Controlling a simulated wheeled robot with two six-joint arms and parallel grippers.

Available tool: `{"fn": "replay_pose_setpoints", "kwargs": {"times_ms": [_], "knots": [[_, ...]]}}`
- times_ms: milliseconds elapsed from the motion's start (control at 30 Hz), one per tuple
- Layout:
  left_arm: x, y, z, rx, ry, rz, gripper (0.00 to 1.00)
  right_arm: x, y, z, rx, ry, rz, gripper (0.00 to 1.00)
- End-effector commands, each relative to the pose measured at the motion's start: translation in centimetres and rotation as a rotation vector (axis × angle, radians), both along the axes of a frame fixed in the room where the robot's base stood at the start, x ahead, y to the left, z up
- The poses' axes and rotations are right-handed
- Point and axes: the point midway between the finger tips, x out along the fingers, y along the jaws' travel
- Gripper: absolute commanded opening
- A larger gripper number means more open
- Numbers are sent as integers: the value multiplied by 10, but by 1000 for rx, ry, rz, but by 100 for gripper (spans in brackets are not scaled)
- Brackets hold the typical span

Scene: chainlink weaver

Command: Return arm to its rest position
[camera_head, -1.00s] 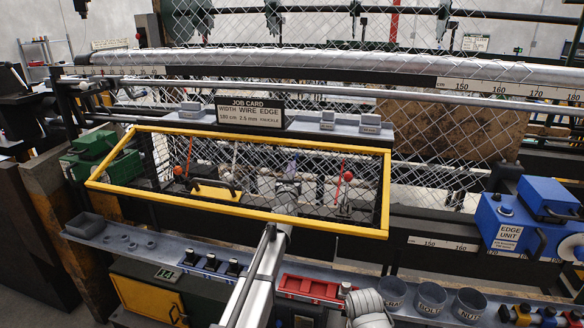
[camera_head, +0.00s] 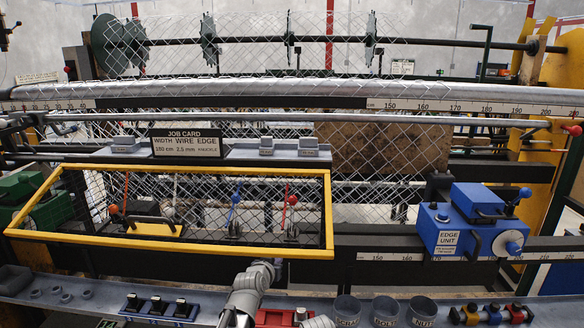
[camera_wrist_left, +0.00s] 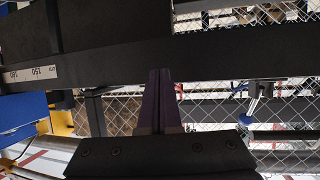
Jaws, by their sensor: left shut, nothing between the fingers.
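My left arm (camera_head: 246,293) comes up from the bottom centre of the head view. Its wrist end lies just below the lower right part of the yellow guard frame (camera_head: 170,244), in front of the dark machine beam. In the left wrist view my left gripper (camera_wrist_left: 160,78) shows as two dark purple-tinted fingers pressed together, with nothing between them. The fingers are hard to make out in the head view. My right gripper is not in view.
A blue edge unit (camera_head: 445,233) stands at right on the beam. The shelf below carries grey cups (camera_head: 384,312), a red tray (camera_head: 275,319) and several switches (camera_head: 158,305). A job card (camera_head: 188,143) stands above the guard. Chain-link mesh (camera_head: 240,100) hangs behind.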

Motion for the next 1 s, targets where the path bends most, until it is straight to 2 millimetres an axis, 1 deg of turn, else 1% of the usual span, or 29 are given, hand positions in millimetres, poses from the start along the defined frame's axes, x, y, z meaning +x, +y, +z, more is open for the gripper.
{"fn": "replay_pose_setpoints", "kwargs": {"times_ms": [33, 67, 100, 167, 200, 233, 267, 300, 367, 400, 500, 600, 700, 800, 1000], "knots": [[-30, -16, -21, 23, 102, -40, 0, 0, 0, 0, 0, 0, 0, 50], [-45, -23, -33, 39, 168, -60, 0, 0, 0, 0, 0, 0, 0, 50], [-67, -31, -50, 61, 258, -81, 0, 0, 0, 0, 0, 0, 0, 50], [-102, -38, -72, 101, 391, -106, 0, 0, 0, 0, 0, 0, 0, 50], [-127, -42, -85, 130, 477, -118, 0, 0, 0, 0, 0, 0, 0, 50], [-145, -42, -94, 152, 542, -122, 0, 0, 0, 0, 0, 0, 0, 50], [-164, -42, -102, 176, 605, -124, 0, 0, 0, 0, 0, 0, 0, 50], [-188, -41, -110, 207, 684, -124, 0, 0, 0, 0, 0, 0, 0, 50], [-221, -36, -120, 254, 795, -118, 0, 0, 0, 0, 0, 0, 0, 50], [-242, -33, -125, 282, 861, -109, 0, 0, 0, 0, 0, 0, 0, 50], [-283, -23, -130, 345, 993, -83, 0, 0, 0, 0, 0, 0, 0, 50], [-311, -15, -131, 390, 1081, -58, 0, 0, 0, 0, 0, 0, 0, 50], [-325, -10, -131, 415, 1129, -42, 0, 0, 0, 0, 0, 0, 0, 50], [-329, -8, -130, 424, 1146, -35, 0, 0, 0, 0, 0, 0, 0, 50], [-329, -8, -130, 423, 1146, -36, 0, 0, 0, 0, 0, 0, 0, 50]]}}
